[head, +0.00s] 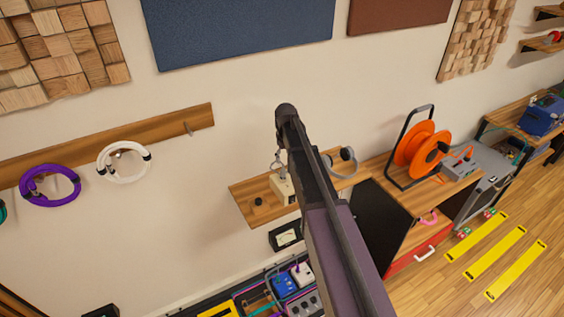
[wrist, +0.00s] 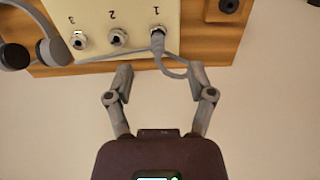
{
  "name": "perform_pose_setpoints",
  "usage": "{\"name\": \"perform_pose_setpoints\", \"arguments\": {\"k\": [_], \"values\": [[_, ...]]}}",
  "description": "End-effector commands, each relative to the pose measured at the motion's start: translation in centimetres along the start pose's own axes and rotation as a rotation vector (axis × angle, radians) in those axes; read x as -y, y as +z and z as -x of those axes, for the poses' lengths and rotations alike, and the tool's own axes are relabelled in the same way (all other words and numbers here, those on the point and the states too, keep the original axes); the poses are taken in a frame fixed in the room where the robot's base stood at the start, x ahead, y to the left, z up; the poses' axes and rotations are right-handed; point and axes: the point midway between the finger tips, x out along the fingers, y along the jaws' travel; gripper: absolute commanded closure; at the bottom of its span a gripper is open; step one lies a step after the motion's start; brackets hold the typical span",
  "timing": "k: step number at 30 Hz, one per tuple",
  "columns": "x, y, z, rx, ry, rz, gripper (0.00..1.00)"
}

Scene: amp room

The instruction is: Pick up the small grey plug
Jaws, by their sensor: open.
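The small grey plug (wrist: 157,32) appears to sit in the socket marked 1 of a cream box (wrist: 105,18), with a grey cable looping from it. The box has sockets 2 and 3 beside it, and its labels appear upside down in the wrist view. My gripper (wrist: 161,75) is open and empty, its two fingers apart below the plug, near the cable loop. I cannot tell whether the right finger touches the cable. In the head view the box (head: 283,189) stands on a wooden shelf (head: 240,191), partly hidden by my arm; the plug is too small to make out.
Headphones (head: 347,156) lie at the shelf's right, and a small black knob-like item (head: 258,202) at its left. An orange cable reel (head: 421,149) stands further right. Below are a dark meter (head: 285,237) and a crowded pedal board.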

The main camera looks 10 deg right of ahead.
Motion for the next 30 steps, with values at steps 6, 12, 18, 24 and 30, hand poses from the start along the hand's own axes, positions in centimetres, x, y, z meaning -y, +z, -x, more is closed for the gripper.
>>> {"name": "perform_pose_setpoints", "arguments": {"k": [6, 12, 18, 24, 30], "values": [[-0.6, -1.6, 2.9, 0.0, 0.0, 0.015, 0.3], [-0.7, -1.9, 3.3, 0.0, 0.0, 0.021, 0.3], [-0.7, -1.8, 3.2, 0.0, 0.0, 0.02, 0.3], [-0.6, -1.8, 3.0, 0.0, 0.0, 0.02, 0.3], [-0.6, -1.8, 2.0, 0.0, 0.0, 0.02, 0.3]]}}
